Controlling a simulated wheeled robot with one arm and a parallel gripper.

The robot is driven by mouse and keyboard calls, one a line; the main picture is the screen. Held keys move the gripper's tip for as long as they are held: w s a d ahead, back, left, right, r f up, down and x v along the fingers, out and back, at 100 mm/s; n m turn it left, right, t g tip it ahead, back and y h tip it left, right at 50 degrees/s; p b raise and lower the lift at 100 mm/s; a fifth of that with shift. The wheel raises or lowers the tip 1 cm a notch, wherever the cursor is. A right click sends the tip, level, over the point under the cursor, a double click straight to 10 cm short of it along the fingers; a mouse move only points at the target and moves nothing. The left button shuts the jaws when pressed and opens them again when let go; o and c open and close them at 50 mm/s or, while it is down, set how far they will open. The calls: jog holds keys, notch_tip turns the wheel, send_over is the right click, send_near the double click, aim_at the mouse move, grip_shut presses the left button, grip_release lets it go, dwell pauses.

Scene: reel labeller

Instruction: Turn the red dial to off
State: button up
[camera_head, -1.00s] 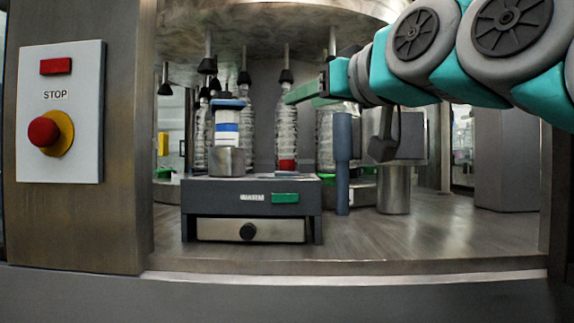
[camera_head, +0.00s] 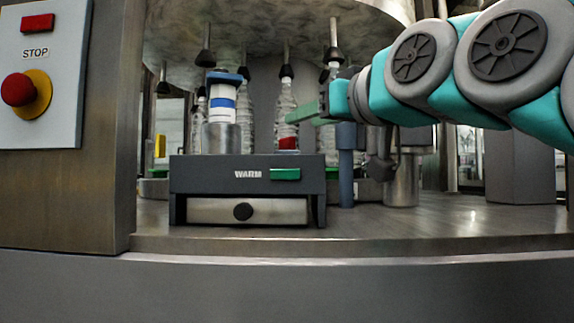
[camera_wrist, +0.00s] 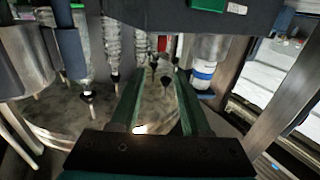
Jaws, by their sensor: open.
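A small red block-like part (camera_head: 287,143) shows at the top edge of a dark box (camera_head: 210,175) labelled WARM; I cannot tell its setting or whether it is the dial. It also shows in the wrist view (camera_wrist: 178,46), beyond my fingers. A round red knob (camera_head: 18,89) on a yellow collar sits on the white STOP panel (camera_head: 60,120) at the left. My gripper (camera_head: 292,117) points left, with its green fingers just above the red part in the head view. In the wrist view my gripper (camera_wrist: 160,75) is open, with nothing between its fingers.
A blue-capped white bottle (camera_head: 222,105) stands in a metal cup (camera_head: 220,138) on the box. A green bar (camera_head: 286,174) is on the box front. Clear bottles stand behind, under hanging nozzles. A blue-grey post (camera_head: 346,165) is close right of the box. The front counter is clear.

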aim_at(294, 142)
notch_tip(294, 142, down, 3)
jog(key=shift+f+b, duration=0.15)
jog(key=shift+b, duration=0.9)
jog(key=shift+w+a, duration=0.3)
jog(key=shift+w, duration=0.25)
jog(key=x, duration=0.6)
jog(key=shift+w+a, duration=0.15)
jog(key=shift+w, duration=0.15)
grip_shut()
